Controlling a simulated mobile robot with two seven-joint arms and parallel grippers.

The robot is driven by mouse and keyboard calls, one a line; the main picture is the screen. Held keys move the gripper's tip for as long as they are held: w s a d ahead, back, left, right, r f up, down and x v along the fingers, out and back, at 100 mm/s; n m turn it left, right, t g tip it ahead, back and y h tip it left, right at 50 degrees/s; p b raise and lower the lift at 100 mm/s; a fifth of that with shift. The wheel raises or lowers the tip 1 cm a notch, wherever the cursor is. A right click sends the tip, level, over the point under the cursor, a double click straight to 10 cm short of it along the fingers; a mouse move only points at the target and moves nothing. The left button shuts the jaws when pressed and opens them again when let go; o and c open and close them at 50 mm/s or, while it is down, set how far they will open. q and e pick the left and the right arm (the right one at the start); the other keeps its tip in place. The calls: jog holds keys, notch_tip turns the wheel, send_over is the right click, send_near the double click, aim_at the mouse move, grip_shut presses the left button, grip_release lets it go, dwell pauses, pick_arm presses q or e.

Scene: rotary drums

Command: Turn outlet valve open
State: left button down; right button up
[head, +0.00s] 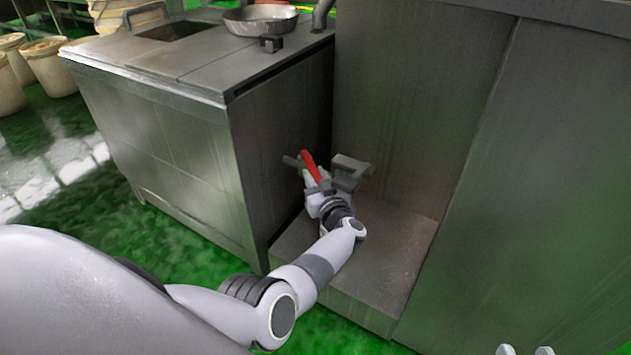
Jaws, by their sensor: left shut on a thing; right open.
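The outlet valve has a red lever handle (311,166) and grey pipe parts, and sits in the corner beside the metal cabinet. The grey pipe fitting (352,164) shows just right of the handle. My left gripper (316,183) is shut on the red handle, whose upper end sticks up above the fingers. The fingers and the wrist hide the handle's lower part and much of the valve body. My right gripper (525,350) shows only as two separate fingertips at the bottom edge; it is open, with nothing seen between them.
A metal cabinet (180,140) stands left of the valve, with a steel pan (261,19) on top. A low metal ledge (385,265) lies below the valve, with tall metal panels (540,170) behind and to the right. Buckets (50,66) stand at the far left on green floor.

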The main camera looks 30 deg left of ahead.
pick_arm(q)
jog(key=shift+w+d+r, duration=0.1)
jog(key=shift+d+r, duration=0.15)
jog(key=shift+r, duration=0.05)
pick_arm(e)
jog(key=shift+r, duration=0.3)
pick_arm(q)
jog(key=c, duration=1)
grip_release()
jog(key=shift+r, duration=0.1)
pick_arm(e)
jog(key=shift+d+f, duration=0.1)
pick_arm(q)
jog(key=shift+f, duration=0.2)
pick_arm(e)
jog(key=shift+f, duration=0.1)
